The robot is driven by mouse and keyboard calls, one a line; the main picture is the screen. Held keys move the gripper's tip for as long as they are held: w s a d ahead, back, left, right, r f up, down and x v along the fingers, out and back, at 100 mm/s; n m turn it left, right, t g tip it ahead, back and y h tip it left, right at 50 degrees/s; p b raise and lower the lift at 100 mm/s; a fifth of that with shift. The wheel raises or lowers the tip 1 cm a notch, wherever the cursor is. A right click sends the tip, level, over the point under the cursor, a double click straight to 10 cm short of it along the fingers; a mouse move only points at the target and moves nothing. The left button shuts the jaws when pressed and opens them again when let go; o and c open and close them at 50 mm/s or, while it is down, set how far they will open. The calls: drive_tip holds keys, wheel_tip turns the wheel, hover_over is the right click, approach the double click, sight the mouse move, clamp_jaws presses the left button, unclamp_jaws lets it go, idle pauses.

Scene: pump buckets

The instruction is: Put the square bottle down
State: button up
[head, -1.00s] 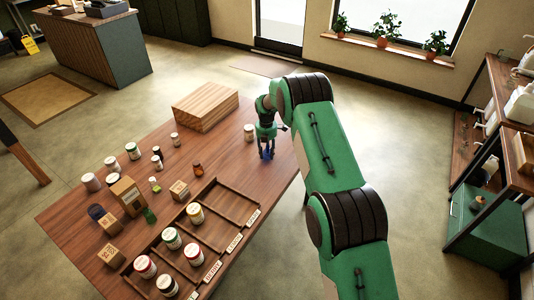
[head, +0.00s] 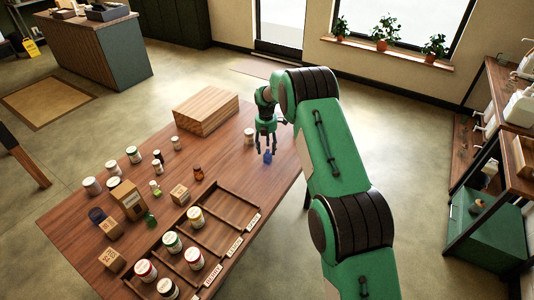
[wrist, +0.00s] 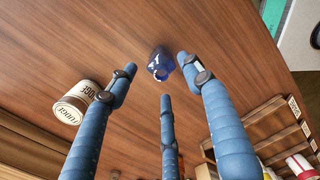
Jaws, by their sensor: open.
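The blue square bottle (head: 267,156) stands on the wooden table (head: 170,165) near its far right part. It also shows in the wrist view (wrist: 161,64), just beyond my fingertips and apart from them. My gripper (head: 266,143) is above the bottle in the head view, with its fingers spread. In the wrist view its three blue fingers (wrist: 160,85) are open with nothing between them.
A white-labelled jar (head: 249,136) stands close to the left of the bottle. A wooden box (head: 206,113) is farther back. A divided wooden tray (head: 225,212) with several jars lies at the near side. Several jars and small boxes stand on the left.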

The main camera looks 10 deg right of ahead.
drive_tip(key=shift+a+r+p, duration=0.1)
drive_tip(key=shift+r+p, duration=0.2)
drive_tip(key=shift+r, duration=2.7)
drive_tip(key=shift+s+r, duration=0.1)
drive_tip(key=shift+r, duration=0.15)
drive_tip(key=s+r+m+t, duration=0.1)
drive_tip(key=s+r+m, duration=0.2)
drive_tip(key=s+r, duration=0.55)
drive_tip(key=s+r+m+t, duration=0.1)
drive_tip(key=s+r+m, duration=0.25)
drive_tip(key=r, duration=0.95)
drive_tip(key=s+r+m, duration=0.6)
drive_tip(key=s+r, duration=0.6)
drive_tip(key=s, duration=0.2)
drive_tip(key=s+a+r+m+t, duration=0.1)
drive_tip(key=s+r+m, duration=0.2)
drive_tip(key=s, duration=0.6)
drive_tip(key=s+r+m+t, duration=0.15)
drive_tip(key=s+m, duration=0.25)
drive_tip(key=s, duration=0.5)
drive_tip(key=s+f+m, duration=0.1)
drive_tip(key=s+m, duration=0.2)
drive_tip(key=s, duration=0.5)
drive_tip(key=s+f+m+t, duration=0.1)
drive_tip(key=s+f+m, duration=0.1)
drive_tip(key=s, duration=0.7)
drive_tip(key=shift+a+m, duration=0.3)
drive_tip(key=shift+m, duration=0.45)
